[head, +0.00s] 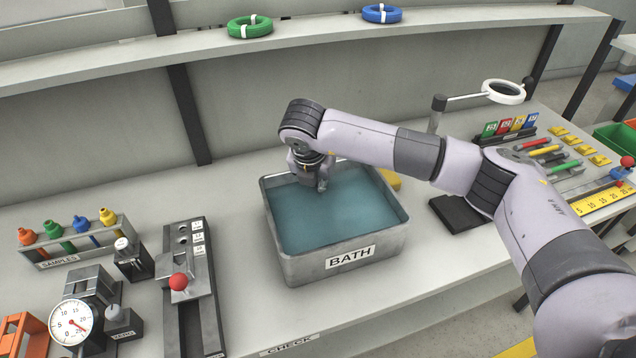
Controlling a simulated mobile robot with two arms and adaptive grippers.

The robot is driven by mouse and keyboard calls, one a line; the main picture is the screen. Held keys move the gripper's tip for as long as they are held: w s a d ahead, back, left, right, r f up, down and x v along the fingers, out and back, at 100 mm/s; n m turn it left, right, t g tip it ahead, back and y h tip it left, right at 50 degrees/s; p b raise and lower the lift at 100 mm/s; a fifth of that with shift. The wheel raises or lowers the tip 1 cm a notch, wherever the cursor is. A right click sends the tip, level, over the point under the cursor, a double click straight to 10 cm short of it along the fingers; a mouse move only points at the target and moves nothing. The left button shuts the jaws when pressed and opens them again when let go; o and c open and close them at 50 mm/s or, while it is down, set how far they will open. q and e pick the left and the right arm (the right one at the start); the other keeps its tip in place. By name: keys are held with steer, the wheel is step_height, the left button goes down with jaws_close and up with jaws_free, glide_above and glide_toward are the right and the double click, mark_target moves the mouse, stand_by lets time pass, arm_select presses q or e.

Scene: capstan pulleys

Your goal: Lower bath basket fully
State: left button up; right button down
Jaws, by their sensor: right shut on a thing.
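The bath (332,264) is a grey metal tank with a BATH label on its front wall, standing on the bench at the middle. It holds blue-green liquid (335,218). My right gripper (322,186) points down over the back part of the bath, close to the liquid. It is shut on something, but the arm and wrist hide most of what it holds. I cannot make out a basket in the bath or tell how deep one sits. My left gripper is not in view.
A lever box with a red knob (178,282), a dial gauge (73,322) and a samples rack (78,252) stand at the left. A ring magnifier (503,92) and colored tools are at the right. Green (249,27) and blue (381,14) coils lie on the shelf.

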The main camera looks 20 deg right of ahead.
steer(key=shift+b, duration=0.4)
stand_by(0.3)
steer(key=c, duration=1.7)
jaws_free()
steer(key=shift+o, duration=0.2)
step_height(320, 180, up, 8)
steer(key=p, duration=0.3)
steer(key=shift+r, duration=0.2)
steer(key=shift+f, duration=0.1)
steer(key=shift+f, duration=0.15)
